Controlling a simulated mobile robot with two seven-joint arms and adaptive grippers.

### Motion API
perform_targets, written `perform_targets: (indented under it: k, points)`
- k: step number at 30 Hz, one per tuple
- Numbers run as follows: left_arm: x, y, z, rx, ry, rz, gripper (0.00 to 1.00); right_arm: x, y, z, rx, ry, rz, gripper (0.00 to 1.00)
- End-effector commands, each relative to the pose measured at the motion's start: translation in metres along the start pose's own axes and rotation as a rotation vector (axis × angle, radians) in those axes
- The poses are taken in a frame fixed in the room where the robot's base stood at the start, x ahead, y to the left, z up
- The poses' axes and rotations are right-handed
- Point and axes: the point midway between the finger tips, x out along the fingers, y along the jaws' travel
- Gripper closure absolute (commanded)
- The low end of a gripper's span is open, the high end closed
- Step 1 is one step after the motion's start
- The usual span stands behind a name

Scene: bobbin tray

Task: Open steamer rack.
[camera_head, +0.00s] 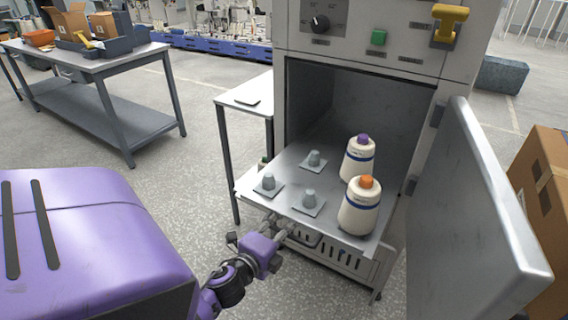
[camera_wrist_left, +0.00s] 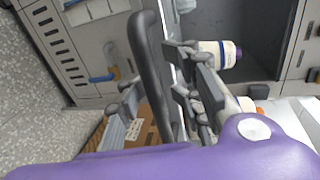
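The steamer rack (camera_head: 331,213) is a grey metal shelf reaching out of the open steamer (camera_head: 372,62). It bears two white bobbins with blue bands, one purple-topped (camera_head: 358,160) and one orange-topped (camera_head: 359,207), and three bare grey pegs. A dark bar handle (camera_head: 305,239) sits at the rack's front edge; the handle (camera_wrist_left: 150,80) shows large in the left wrist view. My left gripper (camera_head: 278,226) is at this front edge. In the wrist view its open fingers stand on both sides of the handle; contact is unclear. My right gripper is not in view.
The steamer door (camera_head: 480,205) stands wide open on the right, beside a cardboard box (camera_head: 545,190). A small side table (camera_head: 250,96) stands left of the steamer. A workbench (camera_head: 90,62) is at far left. The floor between is clear.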

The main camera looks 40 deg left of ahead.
Motion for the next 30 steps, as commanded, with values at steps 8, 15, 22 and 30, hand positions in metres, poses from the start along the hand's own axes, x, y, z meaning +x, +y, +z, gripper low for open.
perform_targets:
  k: [8, 15, 22, 30]
  points:
    - [-0.001, 0.002, 0.0, -0.001, -0.001, 0.004, 0.69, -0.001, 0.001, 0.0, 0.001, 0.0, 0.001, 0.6]
    - [-0.026, 0.004, 0.001, -0.002, -0.003, 0.007, 0.69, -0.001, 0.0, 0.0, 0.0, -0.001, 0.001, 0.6]
    - [-0.076, 0.003, 0.001, -0.003, -0.004, 0.007, 0.69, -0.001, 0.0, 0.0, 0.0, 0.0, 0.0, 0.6]
    - [-0.115, 0.002, 0.0, -0.002, -0.002, 0.005, 0.69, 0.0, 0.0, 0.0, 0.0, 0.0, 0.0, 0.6]
